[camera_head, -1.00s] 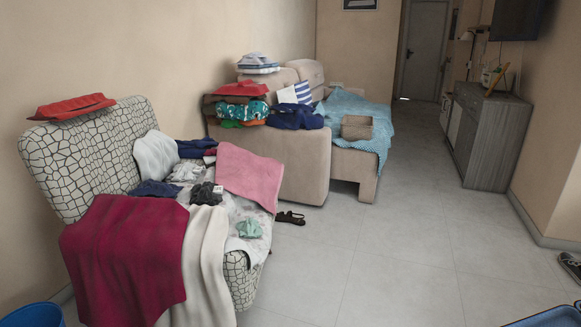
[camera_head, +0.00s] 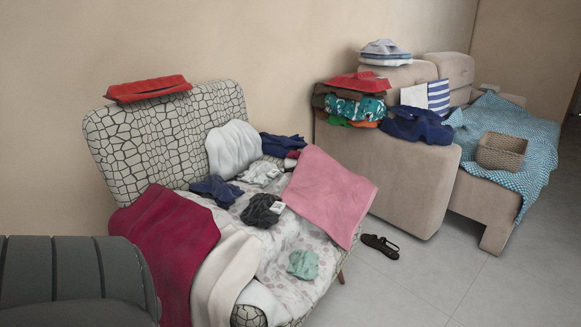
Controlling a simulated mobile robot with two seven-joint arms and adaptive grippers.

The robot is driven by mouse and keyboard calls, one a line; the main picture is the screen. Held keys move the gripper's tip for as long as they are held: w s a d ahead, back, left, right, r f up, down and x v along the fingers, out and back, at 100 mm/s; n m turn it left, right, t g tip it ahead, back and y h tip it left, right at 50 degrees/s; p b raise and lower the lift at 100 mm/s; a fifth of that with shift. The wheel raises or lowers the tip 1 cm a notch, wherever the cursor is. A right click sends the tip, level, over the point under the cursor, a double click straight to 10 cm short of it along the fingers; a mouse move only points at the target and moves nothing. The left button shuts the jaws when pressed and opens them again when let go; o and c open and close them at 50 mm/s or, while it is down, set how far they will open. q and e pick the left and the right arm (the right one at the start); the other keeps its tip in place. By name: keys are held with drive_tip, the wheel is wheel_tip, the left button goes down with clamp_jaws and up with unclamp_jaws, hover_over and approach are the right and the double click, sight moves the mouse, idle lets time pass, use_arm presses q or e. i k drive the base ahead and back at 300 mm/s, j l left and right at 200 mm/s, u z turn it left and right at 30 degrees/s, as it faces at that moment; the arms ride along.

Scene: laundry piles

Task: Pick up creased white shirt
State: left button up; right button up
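A small crumpled white garment (camera_head: 260,172) lies on the seat of the patterned armchair (camera_head: 165,140), among other clothes. It seems to be the creased white shirt, though its shape is hard to make out. A larger, smoother white cloth (camera_head: 233,147) leans on the backrest beside it. A cream cloth (camera_head: 222,285) hangs over the front of the seat.
Navy, dark and pink clothes (camera_head: 325,193) surround the white garment. A maroon cloth (camera_head: 165,240) drapes over the near armrest. A beige sofa (camera_head: 390,185) with folded piles stands right. A dark ribbed shape hides the lower left corner. The floor (camera_head: 445,285) at right is mostly clear.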

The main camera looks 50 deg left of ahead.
sight(259, 174)
drive_tip(key=i, duration=2.3)
drive_tip(key=i+l+u, duration=0.1)
drive_tip(key=i, duration=1.05)
drive_tip(key=u, duration=0.4)
drive_tip(key=i+u, duration=0.1)
drive_tip(key=u, duration=0.3)
drive_tip(key=l+u, duration=0.1)
drive_tip(key=u, duration=0.3)
drive_tip(key=i+l+u, duration=0.1)
drive_tip(key=u, duration=0.35)
